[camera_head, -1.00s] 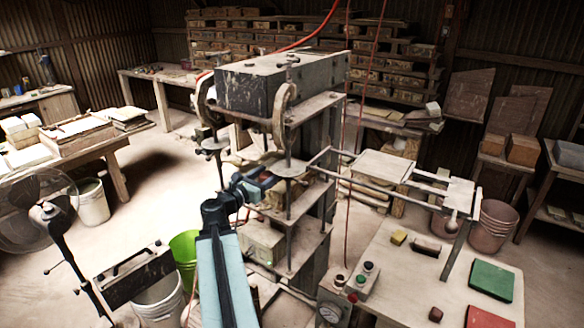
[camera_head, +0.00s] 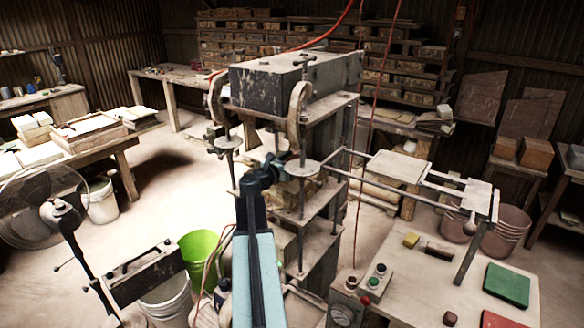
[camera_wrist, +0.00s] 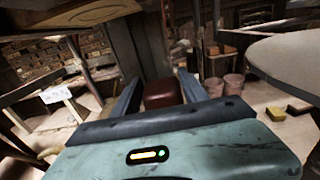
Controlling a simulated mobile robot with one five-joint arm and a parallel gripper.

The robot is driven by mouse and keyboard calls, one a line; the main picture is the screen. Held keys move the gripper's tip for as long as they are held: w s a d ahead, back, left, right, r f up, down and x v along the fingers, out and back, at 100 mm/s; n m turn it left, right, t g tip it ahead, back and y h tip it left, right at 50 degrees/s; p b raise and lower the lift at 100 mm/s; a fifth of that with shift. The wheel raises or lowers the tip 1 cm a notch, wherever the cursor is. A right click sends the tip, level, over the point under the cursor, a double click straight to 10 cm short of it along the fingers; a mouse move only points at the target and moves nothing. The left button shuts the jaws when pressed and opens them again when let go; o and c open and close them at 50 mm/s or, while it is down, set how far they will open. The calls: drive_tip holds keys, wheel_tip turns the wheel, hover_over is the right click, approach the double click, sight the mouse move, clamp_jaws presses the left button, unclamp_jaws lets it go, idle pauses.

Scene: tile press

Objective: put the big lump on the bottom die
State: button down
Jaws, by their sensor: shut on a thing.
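In the wrist view, a reddish-brown lump (camera_wrist: 162,93), seemingly the big lump, sits between the two fingers of my gripper (camera_wrist: 160,92), which is shut on it. In the head view my gripper (camera_head: 275,168) is at the front of the press (camera_head: 297,80), close to the left of a round plate (camera_head: 306,168) on a press column. The lump is hidden there behind my gripper. I cannot make out the bottom die, as my arm and the press parts cover the press's inside. In the wrist view, a large pale round plate (camera_wrist: 300,58) is close on the right.
Press columns and rails (camera_head: 395,190) leave little free room.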

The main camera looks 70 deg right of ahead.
drive_tip(key=f+b, duration=0.4)
drive_tip(key=shift+s, duration=0.2)
drive_tip(key=shift+w+a+r, duration=0.1)
drive_tip(key=shift+w+r, duration=0.15)
drive_tip(key=shift+r, duration=0.05)
drive_tip(key=shift+f, duration=0.15)
drive_tip(key=c, duration=0.6)
unclamp_jaws()
drive_tip(key=shift+r+p, duration=0.25)
drive_tip(key=shift+p, duration=0.1)
drive_tip(key=v, duration=1.2)
drive_tip(key=shift+f, duration=0.15)
